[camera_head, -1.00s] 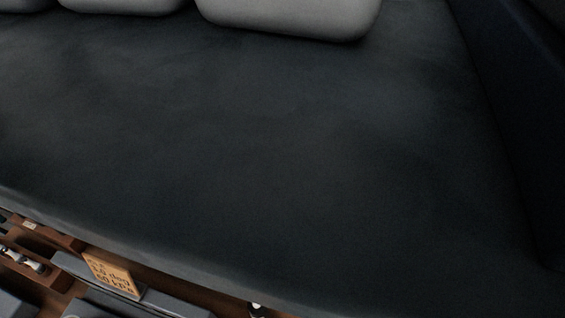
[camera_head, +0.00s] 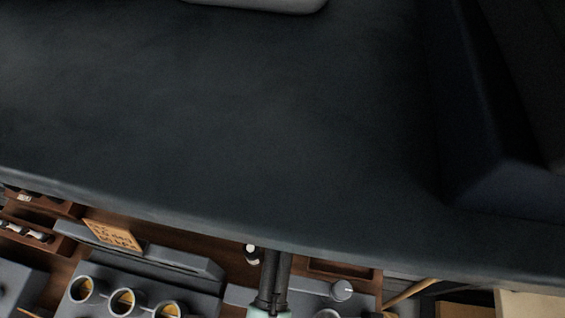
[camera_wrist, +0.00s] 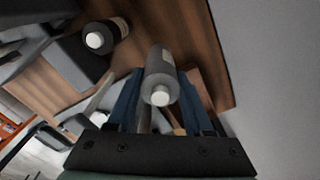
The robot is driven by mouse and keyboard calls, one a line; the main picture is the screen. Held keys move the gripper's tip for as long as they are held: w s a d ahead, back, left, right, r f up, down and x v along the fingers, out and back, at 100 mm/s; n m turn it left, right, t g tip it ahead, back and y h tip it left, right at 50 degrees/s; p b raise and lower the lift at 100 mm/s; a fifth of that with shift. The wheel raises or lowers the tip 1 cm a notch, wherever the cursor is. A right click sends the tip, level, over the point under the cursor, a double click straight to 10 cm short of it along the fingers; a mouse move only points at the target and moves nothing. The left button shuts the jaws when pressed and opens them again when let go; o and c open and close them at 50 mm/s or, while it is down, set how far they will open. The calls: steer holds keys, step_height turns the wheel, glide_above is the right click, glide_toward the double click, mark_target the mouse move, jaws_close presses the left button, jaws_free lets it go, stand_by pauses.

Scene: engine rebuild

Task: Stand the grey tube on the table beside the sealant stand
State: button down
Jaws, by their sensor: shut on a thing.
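The grey tube (camera_wrist: 161,68), with a white cap facing the camera, is between the blue fingers of my gripper (camera_wrist: 158,92) in the wrist view. My gripper is shut on it. The wood-brown tabletop (camera_wrist: 185,22) shows behind the tube; whether the tube's far end touches it I cannot tell. In the head view my gripper (camera_head: 274,268) shows as a dark shape at the bottom centre, over the table, and the tube cannot be made out there. I cannot tell for sure which item is the sealant stand.
A dark tube with a white cap (camera_wrist: 106,36) is left of the grey tube, beside a dark grey block (camera_wrist: 78,62). In the head view a grey block with ringed cylinders (camera_head: 103,280) and an orange-tan card (camera_head: 112,235) stand left. A round knob (camera_head: 341,290) is right.

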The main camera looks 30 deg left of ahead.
steer(key=shift+f+p, duration=0.35)
steer(key=shift+f, duration=2.35)
steer(key=shift+f, duration=0.15)
steer(key=shift+c, duration=1.5)
jaws_free()
step_height(320, 180, up, 12)
steer(key=shift+r, duration=0.2)
